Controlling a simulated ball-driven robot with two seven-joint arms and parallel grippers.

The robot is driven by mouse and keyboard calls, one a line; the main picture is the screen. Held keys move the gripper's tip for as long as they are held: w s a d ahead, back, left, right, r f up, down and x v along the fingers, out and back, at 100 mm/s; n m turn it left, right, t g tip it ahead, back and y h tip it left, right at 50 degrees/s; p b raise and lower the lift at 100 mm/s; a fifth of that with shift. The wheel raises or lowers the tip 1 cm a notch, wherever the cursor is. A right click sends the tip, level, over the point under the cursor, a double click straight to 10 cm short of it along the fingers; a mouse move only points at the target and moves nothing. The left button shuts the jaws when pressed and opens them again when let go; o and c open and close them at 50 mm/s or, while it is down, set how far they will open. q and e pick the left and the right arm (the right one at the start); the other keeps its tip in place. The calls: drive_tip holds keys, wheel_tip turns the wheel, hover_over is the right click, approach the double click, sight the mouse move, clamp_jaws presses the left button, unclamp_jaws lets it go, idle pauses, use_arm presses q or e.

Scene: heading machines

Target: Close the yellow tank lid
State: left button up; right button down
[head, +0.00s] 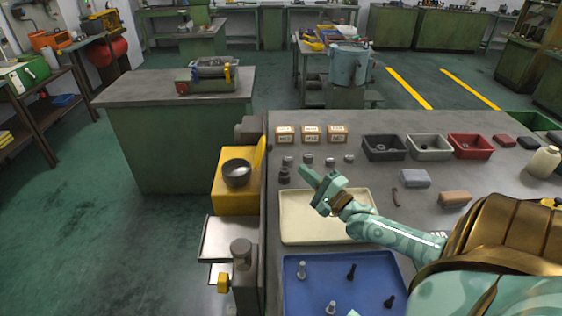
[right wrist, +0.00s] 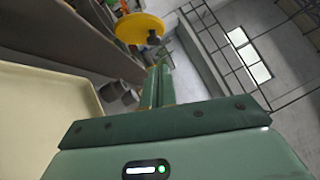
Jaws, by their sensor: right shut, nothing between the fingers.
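The yellow tank (head: 232,198) is at the left edge of the workbench, with a dark round bowl-like part (head: 237,172) on top. Its yellow lid (head: 260,153) stands upright at the tank's right side, seen nearly edge-on, so the lid is open. In the right wrist view the lid (right wrist: 133,29) shows as a yellow disc with a dark knob, beyond my fingers. My right gripper (head: 310,176) is shut and empty above the far part of the cream tray, to the right of the tank and apart from the lid. My left gripper is not in view.
The cream tray (head: 290,230) lies under my right gripper. A blue tray (head: 310,268) with several bolts is nearer. Small metal parts and three labelled boxes (head: 311,134) stand behind. Grey and red bins (head: 470,146) are at the back right. A grey post (head: 241,255) stands nearer than the tank.

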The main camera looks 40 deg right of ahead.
use_arm(q)
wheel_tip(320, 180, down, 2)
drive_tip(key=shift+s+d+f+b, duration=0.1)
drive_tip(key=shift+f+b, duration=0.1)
drive_tip(key=shift+b, duration=0.65)
use_arm(e)
drive_tip(key=f+x, duration=0.1)
drive_tip(key=x, duration=0.8)
drive_tip(key=shift+w, duration=0.5)
drive_tip(key=shift+r, duration=0.1)
